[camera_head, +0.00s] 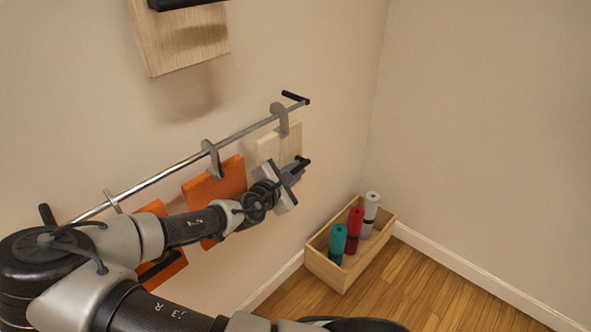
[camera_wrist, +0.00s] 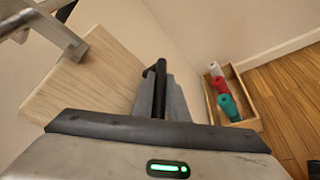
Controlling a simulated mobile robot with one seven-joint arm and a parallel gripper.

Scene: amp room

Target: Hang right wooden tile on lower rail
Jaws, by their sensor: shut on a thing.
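The right wooden tile (camera_head: 281,145) is pale and square, with a grey hook (camera_head: 281,117) at its top. The hook appears to be over the lower rail (camera_head: 165,173) near its right end; whether it bears weight cannot be told. The tile also shows at left in the wrist view (camera_wrist: 88,75), tilted in the picture, with the hook at top left. My gripper (camera_head: 293,171) is at the tile's lower part, shut on a dark handle-like bar (camera_wrist: 159,90) that seems to belong to the tile. The exact grip is partly hidden.
Two orange tiles (camera_head: 218,186) hang farther left on the rail, close behind my arm. Another wooden tile (camera_head: 183,45) is high on the wall. A wooden crate (camera_head: 322,272) with rolled mats stands on the floor in the corner. The right wall is bare.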

